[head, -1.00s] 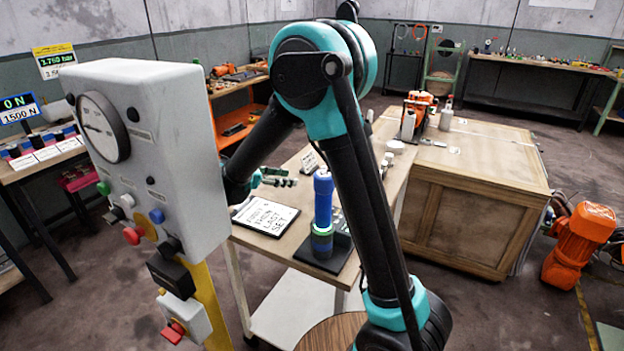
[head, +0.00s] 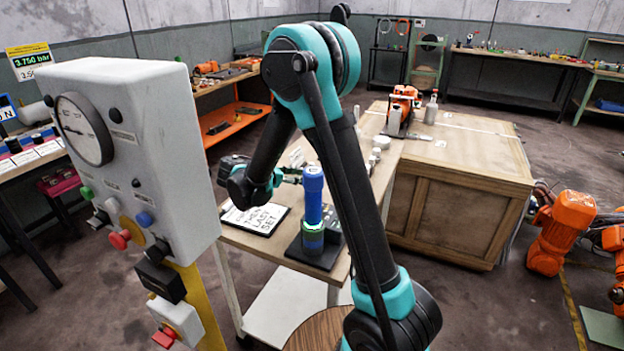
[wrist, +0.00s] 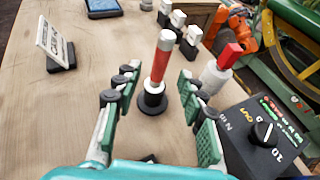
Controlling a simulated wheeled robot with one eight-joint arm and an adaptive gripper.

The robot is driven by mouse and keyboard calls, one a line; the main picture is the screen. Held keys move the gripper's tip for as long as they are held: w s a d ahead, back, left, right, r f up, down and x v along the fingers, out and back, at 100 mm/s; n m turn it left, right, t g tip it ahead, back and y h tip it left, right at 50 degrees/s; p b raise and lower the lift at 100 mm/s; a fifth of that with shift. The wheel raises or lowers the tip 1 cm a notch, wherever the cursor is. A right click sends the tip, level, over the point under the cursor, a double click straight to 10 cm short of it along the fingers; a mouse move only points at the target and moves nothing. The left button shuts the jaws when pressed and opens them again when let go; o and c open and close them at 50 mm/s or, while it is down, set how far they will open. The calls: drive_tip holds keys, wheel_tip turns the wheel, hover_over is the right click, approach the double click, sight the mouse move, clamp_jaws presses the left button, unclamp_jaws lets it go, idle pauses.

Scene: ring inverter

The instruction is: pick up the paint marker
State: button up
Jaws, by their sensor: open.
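The paint marker, as I take it, is a red stick with a white tip and white lower part (wrist: 160,62), in the wrist view. It stands upright in a round black base (wrist: 152,100) on the wooden table. My gripper (wrist: 159,88) is open, with its green-padded fingers on either side of the marker and gaps to both. In the head view my gripper (head: 290,173) is over the table, partly behind the blue cylinder. I cannot make out the marker there.
A white bottle with a red cap (wrist: 217,72) and a black dial box (wrist: 262,135) stand close to the right finger. A small sign (wrist: 55,45) is at the left. In the head view a blue cylinder (head: 313,200) stands near the table's front edge.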

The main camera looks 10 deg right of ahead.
drive_tip(key=shift+x, duration=2.65)
drive_tip(key=shift+f, duration=0.1)
clamp_jaws()
